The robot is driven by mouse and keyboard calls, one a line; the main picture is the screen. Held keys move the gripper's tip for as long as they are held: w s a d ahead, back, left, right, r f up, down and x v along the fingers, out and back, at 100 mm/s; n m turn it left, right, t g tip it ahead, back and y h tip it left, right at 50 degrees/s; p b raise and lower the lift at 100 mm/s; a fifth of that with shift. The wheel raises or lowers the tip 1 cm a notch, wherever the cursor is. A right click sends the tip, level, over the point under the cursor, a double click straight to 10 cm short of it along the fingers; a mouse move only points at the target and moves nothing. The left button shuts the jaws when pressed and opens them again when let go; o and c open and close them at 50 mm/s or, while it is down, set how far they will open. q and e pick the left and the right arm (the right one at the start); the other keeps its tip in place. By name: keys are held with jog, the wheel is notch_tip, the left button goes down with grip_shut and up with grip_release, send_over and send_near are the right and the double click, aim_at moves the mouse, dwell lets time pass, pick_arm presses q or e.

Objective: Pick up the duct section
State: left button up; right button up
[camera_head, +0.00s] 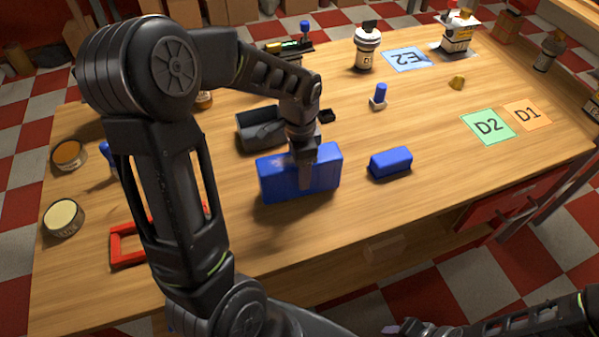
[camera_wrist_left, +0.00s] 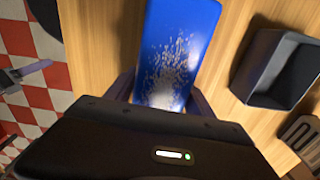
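A large blue block (camera_head: 270,180) with a scuffed face stands on the wooden table, and I take it for the duct section. In the left wrist view the blue block (camera_wrist_left: 170,50) lies between the two fingertips (camera_wrist_left: 163,85), which appear to touch both sides. It looks to rest on the table still. My right gripper (camera_head: 400,330) is partly in view at the bottom edge, and its fingers are not clear.
A dark grey open bin (camera_head: 258,130) stands just behind the block. A smaller blue block (camera_head: 390,163) lies to its right. A red frame (camera_head: 128,245) and a round tin (camera_head: 63,217) are at left.

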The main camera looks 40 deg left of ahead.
pick_arm(q)
jog(key=c, duration=1.1)
jog(key=shift+r, duration=0.1)
jog(key=shift+c, duration=0.2)
notch_tip(320, 180, up, 10)
jog(key=shift+f+b, duration=0.1)
jog(key=shift+b, duration=0.2)
